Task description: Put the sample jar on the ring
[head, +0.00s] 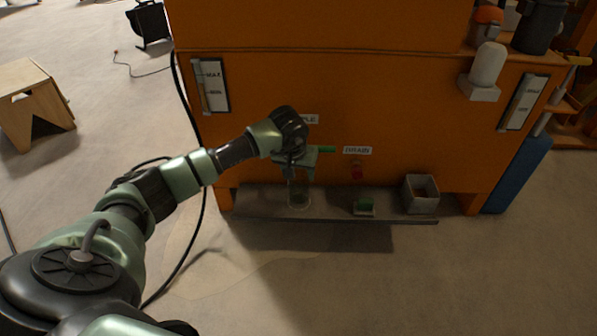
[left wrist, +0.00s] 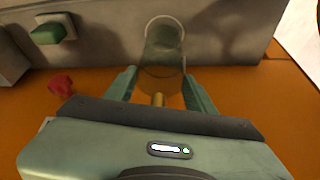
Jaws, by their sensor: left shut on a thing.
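The sample jar is clear glass and hard to make out. In the left wrist view the jar (left wrist: 162,58) stands between the two fingers of my left gripper (left wrist: 161,84), which is shut on it. In the head view my left gripper (head: 299,174) points down over the shelf, under the partly hidden label on the orange wall. The jar (head: 299,190) shows below the fingers. A pale ring outline (head: 299,203) shows on the shelf at the jar's foot. I cannot tell whether the jar touches the ring or shelf. My right gripper is not in view.
The grey shelf (head: 262,207) runs along the orange machine's foot. To the right on it are a green block (head: 363,207) and a grey open box (head: 421,194). A red knob (head: 357,172) hangs under the DRAIN label. A brass spout (left wrist: 158,99) is near the fingers.

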